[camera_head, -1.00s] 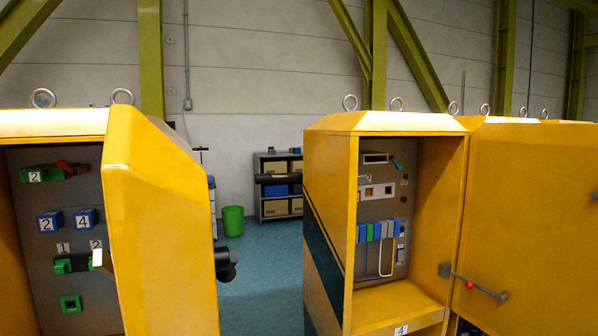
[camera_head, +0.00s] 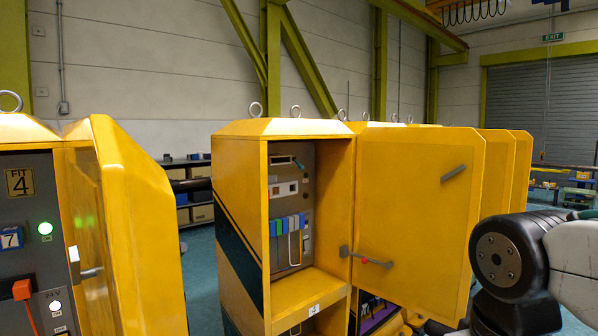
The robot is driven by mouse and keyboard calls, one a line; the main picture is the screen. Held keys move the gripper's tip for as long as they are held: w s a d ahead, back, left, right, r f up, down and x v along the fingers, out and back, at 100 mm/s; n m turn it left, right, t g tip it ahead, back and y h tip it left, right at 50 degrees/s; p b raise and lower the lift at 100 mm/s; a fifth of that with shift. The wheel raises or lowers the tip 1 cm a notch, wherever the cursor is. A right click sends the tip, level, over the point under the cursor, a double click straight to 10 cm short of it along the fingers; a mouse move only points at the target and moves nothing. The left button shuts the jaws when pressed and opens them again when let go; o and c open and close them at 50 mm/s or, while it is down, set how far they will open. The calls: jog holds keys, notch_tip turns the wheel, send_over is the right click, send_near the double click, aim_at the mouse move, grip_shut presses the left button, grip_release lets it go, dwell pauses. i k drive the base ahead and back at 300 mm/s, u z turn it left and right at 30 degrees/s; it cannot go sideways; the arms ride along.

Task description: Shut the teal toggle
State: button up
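A small teal lever (camera_head: 299,163), which looks like the teal toggle, sits at the top of the grey panel inside the open yellow cabinet (camera_head: 238,180) in the middle of the head view. It slants beside a pale slotted fitting (camera_head: 281,161). It is too small and far to tell its exact position. My gripper is out of view; only dark and white links of my arm show at the right edge, well apart from the cabinet.
The cabinet's door (camera_head: 415,215) stands wide open to the right, with a red-knobbed handle (camera_head: 366,260). Another yellow cabinet with an open door (camera_head: 125,220) stands close at left. A shelf (camera_head: 197,205) is behind. Blue floor shows between the cabinets.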

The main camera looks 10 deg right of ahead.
aim_at(301, 167)
jog(key=z, duration=0.05)
jog(key=k, duration=0.6)
jog(key=z, duration=0.5)
jog(key=i, duration=0.7)
jog(key=z, duration=0.45)
jog(key=i, duration=0.7)
jog(key=u, duration=0.8)
jog(key=i, duration=0.7)
jog(key=u, duration=0.6)
